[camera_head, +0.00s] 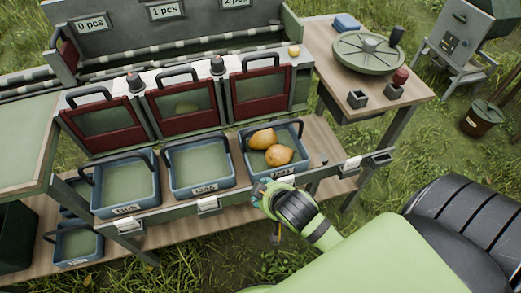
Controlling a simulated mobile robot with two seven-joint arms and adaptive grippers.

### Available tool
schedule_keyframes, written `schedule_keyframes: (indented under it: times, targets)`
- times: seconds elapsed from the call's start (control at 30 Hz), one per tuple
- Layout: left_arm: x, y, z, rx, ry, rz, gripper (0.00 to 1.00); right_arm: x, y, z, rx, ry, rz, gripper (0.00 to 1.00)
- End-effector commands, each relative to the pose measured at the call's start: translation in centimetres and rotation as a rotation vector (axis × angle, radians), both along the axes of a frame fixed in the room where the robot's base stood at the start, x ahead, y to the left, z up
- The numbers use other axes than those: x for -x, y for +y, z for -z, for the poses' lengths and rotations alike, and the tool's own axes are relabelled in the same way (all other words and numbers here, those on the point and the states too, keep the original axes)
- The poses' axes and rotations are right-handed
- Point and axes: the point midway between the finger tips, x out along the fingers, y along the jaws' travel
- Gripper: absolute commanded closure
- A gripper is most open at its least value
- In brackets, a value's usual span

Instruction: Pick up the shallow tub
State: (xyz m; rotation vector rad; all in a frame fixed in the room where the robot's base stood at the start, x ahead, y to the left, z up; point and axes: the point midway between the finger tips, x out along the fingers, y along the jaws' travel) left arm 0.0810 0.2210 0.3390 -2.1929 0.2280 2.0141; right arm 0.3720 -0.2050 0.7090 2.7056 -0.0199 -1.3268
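Three blue shallow tubs with dark handles stand in a row on the bench shelf: an empty left tub (98,207), an empty middle tub (173,190) and a right tub (249,171) holding two yellow-brown pears (271,147). Another blue tub (58,256) is on the lower shelf at the left. Which one the task names, I cannot tell. My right gripper (263,189), on a green and black arm from the lower right, is at the front edge of the right tub. Its fingers are small and partly hidden, so contact and opening are unclear. My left gripper is out of view.
Red-framed flaps (181,123) stand behind the tubs, below a counter marked in pcs. A wooden side table (402,101) at the right bears a round green turntable (368,53) and small dark boxes. Grass lies in front of the bench.

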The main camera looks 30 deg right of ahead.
Motion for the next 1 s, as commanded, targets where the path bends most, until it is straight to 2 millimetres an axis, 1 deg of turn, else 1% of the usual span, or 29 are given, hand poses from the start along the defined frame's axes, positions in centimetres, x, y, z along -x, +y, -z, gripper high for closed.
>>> schedule_keyframes:
  times: [0.03, 0.07, 0.1, 0.17, 0.2, 0.23, 0.27, 0.3, 0.33, 0.37, 0.4, 0.47, 0.5, 0.57, 0.6, 0.67, 0.7, 0.77, 0.8, 0.87, 0.9, 0.97, 1.0]
  targets:
    - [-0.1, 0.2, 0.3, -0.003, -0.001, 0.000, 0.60, -2.0, -0.1, -2.0, 0.004, -0.096, 0.009, 0.50]
    - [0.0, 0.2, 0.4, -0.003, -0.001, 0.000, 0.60, -3.4, -0.1, -3.4, 0.004, -0.160, 0.016, 0.50]
    - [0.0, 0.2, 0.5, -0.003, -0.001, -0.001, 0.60, -5.0, -0.1, -5.3, 0.001, -0.247, 0.022, 0.50]
    - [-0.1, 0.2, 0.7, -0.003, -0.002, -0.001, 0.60, -7.2, 0.2, -8.6, -0.010, -0.385, 0.024, 0.50]
    - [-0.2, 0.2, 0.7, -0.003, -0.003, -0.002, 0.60, -8.6, 0.5, -10.7, -0.019, -0.473, 0.019, 0.50]
    - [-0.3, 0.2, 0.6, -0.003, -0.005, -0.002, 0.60, -9.7, 0.8, -11.9, -0.024, -0.534, 0.008, 0.50]
    - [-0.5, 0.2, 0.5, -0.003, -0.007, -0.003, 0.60, -10.8, 1.2, -13.3, -0.032, -0.602, -0.008, 0.50]
    - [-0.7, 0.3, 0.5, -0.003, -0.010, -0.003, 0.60, -12.1, 1.9, -15.4, -0.045, -0.696, -0.035, 0.50]
    - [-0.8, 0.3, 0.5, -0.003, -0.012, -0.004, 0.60, -13.0, 2.5, -17.0, -0.057, -0.767, -0.064, 0.50]
    - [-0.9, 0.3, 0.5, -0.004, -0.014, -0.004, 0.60, -13.8, 3.3, -18.7, -0.069, -0.840, -0.097, 0.50]
    - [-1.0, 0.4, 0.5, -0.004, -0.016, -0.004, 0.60, -14.6, 4.5, -21.0, -0.090, -0.936, -0.154, 0.50]
    - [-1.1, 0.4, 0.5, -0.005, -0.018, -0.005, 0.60, -15.4, 6.8, -24.4, -0.125, -1.076, -0.268, 0.50]
    - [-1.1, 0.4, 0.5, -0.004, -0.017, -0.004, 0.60, -15.6, 8.5, -26.4, -0.151, -1.157, -0.362, 0.50]
    - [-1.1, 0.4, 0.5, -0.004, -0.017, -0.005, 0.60, -15.3, 11.3, -28.8, -0.188, -1.251, -0.526, 0.50]
    - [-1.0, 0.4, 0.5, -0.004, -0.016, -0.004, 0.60, -14.8, 13.2, -29.8, -0.209, -1.291, -0.646, 0.50]
    - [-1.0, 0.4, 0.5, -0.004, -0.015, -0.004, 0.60, -13.8, 15.8, -30.4, -0.233, -1.313, -0.839, 0.50]
    - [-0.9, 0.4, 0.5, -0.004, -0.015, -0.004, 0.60, -13.1, 17.3, -30.2, -0.241, -1.302, -0.972, 0.50]
    - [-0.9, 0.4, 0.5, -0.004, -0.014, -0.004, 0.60, -12.0, 19.0, -29.1, -0.243, -1.243, -1.167, 0.50]
    - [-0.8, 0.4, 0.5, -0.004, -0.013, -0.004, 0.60, -11.4, 19.7, -27.9, -0.233, -1.178, -1.289, 0.50]
    - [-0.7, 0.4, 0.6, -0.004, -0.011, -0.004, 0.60, -10.8, 19.9, -25.6, -0.205, -1.040, -1.454, 0.50]
    - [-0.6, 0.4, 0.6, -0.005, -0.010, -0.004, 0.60, -10.6, 19.5, -23.8, -0.175, -0.927, -1.545, 0.50]
    - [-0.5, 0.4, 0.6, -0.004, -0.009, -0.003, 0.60, -10.7, 17.8, -21.1, -0.116, -0.728, -1.650, 0.50]
    - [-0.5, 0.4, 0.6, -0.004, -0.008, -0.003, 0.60, -10.9, 16.1, -19.2, -0.069, -0.580, -1.691, 0.50]
